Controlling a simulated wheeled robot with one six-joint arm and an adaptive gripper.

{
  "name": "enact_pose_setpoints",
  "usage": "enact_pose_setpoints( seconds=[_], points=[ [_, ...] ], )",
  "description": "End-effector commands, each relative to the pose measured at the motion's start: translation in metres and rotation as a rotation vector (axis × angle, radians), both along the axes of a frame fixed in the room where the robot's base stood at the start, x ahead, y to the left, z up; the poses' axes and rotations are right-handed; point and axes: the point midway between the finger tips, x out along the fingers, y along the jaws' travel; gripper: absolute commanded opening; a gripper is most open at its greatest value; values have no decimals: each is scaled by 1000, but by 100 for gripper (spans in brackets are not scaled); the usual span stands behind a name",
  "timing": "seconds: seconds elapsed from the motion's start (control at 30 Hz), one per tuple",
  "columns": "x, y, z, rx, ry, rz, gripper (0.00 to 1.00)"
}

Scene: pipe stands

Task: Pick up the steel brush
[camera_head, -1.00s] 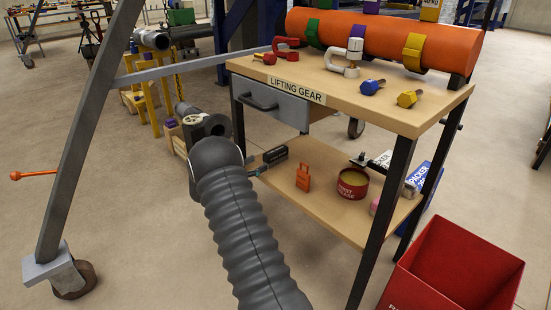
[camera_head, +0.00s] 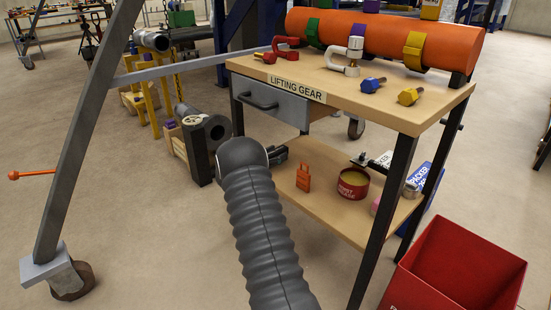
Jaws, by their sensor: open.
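I cannot make out the steel brush for certain. A small dark, slim item (camera_head: 361,158) at the back right of the lower shelf, beside a white box, may be it, but it is too small to tell. My gripper (camera_head: 279,154) is dark and shows just past the end of my ribbed grey arm, over the left part of the lower shelf. It is open, with nothing seen in it, and lies well to the left of that item. My arm hides part of the gripper and the shelf's left end.
The lower shelf (camera_head: 330,215) also holds an orange tag-shaped block (camera_head: 303,178), a red tin (camera_head: 353,184) and a white box (camera_head: 383,160). The tabletop (camera_head: 300,75) above and its front leg (camera_head: 385,220) border the space. A red bin (camera_head: 455,270) stands front right.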

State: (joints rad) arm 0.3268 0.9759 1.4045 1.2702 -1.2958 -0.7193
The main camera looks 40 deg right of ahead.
Motion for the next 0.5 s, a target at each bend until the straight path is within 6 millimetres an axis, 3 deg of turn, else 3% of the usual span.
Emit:
enact_pose_setpoints(
  seconds=[0.13,0.37,0.4,0.5],
  points=[
    [0,0,0,0,0,1,62],
    [0,0,0,0,0,0,5],
    [0,0,0,0,0,0,0],
    [0,0,1,0,0,0,0]
  ],
)
